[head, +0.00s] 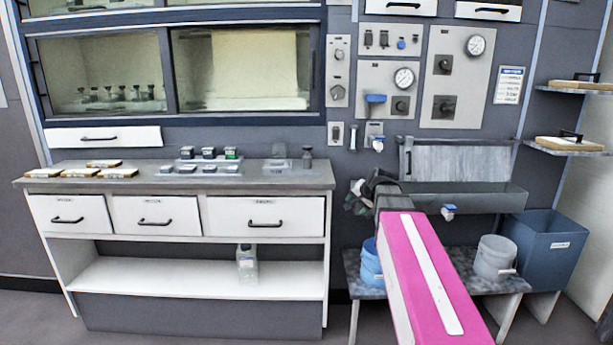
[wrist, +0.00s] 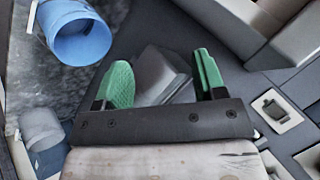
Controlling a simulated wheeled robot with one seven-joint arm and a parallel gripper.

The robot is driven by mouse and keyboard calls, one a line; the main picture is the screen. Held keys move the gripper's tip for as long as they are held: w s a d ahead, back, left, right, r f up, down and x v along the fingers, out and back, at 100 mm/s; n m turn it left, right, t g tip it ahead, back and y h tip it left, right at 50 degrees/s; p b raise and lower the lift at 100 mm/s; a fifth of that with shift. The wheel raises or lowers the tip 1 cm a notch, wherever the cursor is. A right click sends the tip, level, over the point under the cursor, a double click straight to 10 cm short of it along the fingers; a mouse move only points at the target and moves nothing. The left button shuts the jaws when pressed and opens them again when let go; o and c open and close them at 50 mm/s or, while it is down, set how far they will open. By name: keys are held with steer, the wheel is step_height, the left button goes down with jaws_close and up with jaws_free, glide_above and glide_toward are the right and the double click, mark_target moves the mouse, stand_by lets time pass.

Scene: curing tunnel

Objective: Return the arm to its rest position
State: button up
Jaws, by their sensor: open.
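My gripper shows in the wrist view (wrist: 162,78) with its two green-padded fingers spread apart. I see no object held between them. A grey angular surface lies beyond the fingers, and I cannot tell what it is. In the head view my pink arm reaches forward from the bottom right. Its dark far end, with my gripper (head: 363,192), is in front of the wall, just left of the grey wall trough (head: 470,200) and above the low bench (head: 487,287). The fingers are small and dark there.
A blue bucket (head: 371,265) and a grey bucket (head: 494,257) stand on the low bench; the blue one also shows in the wrist view (wrist: 80,38). A blue bin (head: 545,250) is at right. The counter (head: 130,181) at left holds small samples. Gauge panels (head: 458,75) line the wall.

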steer(key=s+f+n+g+h, duration=0.3)
steer(key=s+f+n+g, duration=0.3)
steer(key=s+f, duration=1.6)
step_height(320, 180, down, 4)
steer(key=shift+d+f+n+g+h, duration=0.15)
steer(key=shift+n+g+h, duration=0.2)
steer(key=shift+g, duration=0.35)
